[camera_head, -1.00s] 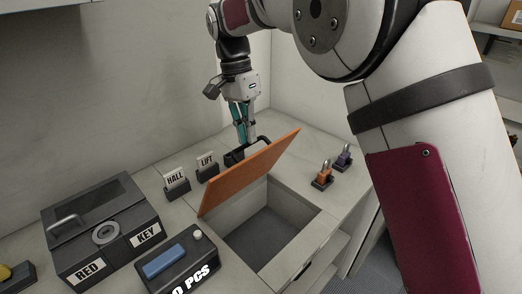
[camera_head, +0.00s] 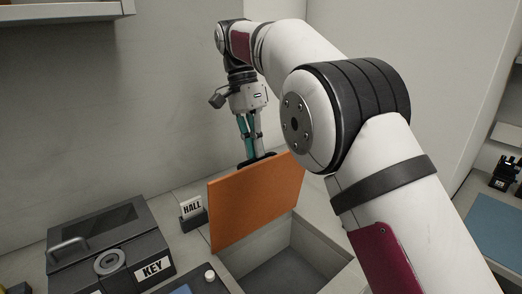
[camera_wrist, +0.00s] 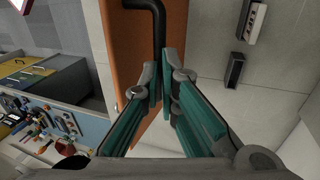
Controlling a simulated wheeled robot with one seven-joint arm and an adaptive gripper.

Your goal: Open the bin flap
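The orange bin flap (camera_head: 258,203) stands raised, close to upright, at the back edge of the grey bin (camera_head: 330,250). The bin is open below it, and its visible floor looks bare. My gripper (camera_head: 252,155) is behind the flap's top edge, with its fingertips partly hidden by it. In the wrist view, the flap (camera_wrist: 121,50) carries a black bent handle (camera_wrist: 159,28). The handle's end runs in between my teal-padded fingers (camera_wrist: 161,78), which are closed around it.
A wall rises close behind my gripper. A shelf (camera_head: 65,12) hangs at the upper left.

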